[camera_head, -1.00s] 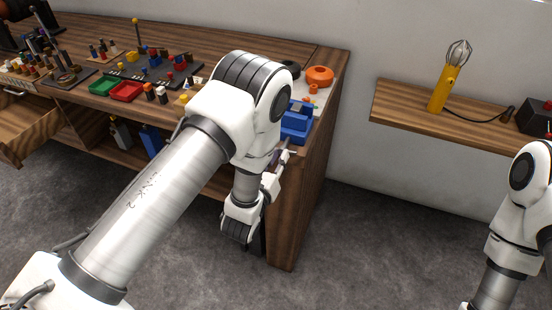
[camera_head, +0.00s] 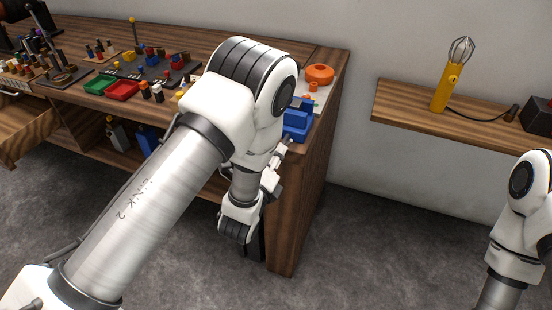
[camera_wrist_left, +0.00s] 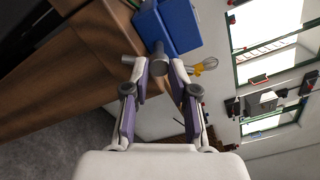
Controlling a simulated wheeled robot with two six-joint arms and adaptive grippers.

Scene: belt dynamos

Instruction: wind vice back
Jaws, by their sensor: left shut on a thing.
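The blue vice (camera_head: 297,122) sits at the right end of the wooden workbench, partly hidden by my left arm. In the left wrist view the vice (camera_wrist_left: 178,24) shows as a blue block with a grey screw end and a bar handle (camera_wrist_left: 159,62) in front of it. My left gripper (camera_head: 283,151) is at the front of the vice. In the left wrist view, the fingers of the left gripper (camera_wrist_left: 161,72) straddle the grey handle and are shut on it. My right arm shows at the right edge, but its gripper is out of the picture.
The workbench (camera_head: 325,110) carries an orange ring (camera_head: 319,74), red (camera_head: 122,90) and green (camera_head: 101,84) trays, and several small parts. A wall shelf (camera_head: 405,107) at right holds a yellow whisk tool (camera_head: 446,88). Open floor lies between bench and right arm.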

